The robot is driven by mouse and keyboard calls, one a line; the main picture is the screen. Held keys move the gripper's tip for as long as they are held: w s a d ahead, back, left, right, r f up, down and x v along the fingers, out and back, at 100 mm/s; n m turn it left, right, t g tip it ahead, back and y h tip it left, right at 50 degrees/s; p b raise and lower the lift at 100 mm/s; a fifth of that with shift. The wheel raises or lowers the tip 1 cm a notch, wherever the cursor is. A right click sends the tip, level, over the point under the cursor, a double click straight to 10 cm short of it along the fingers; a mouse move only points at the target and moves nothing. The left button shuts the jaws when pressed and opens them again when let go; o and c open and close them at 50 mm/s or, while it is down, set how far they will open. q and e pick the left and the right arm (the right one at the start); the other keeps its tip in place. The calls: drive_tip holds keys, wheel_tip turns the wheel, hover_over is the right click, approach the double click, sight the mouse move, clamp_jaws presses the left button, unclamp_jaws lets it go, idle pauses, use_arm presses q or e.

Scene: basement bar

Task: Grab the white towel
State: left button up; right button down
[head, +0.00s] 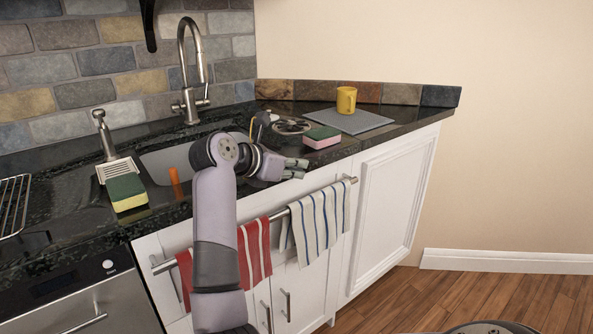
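The white towel (318,222) has dark blue and yellowish stripes. It hangs over the right part of a metal rail on the front of the white cabinet. My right gripper (300,169) is at the counter's front edge, above the towel's upper left part and apart from it. Its two fingers point right with a gap between them, and nothing shows between them. My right forearm rises from the bottom of the view and covers part of the red towel and rail. My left gripper is not in view.
A red towel (255,252) with white stripes hangs on the rail (276,216) left of the white one. On the dark counter are a pink and green sponge (322,138), a yellow mug (346,100) on a grey mat (352,122), a yellow and green sponge (127,192) and a sink with faucet (190,75).

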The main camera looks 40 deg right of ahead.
drive_tip(key=shift+w+f, duration=0.1)
drive_tip(key=c, duration=2.3)
unclamp_jaws()
drive_tip(key=o, duration=1.3)
drive_tip(key=shift+o, duration=1)
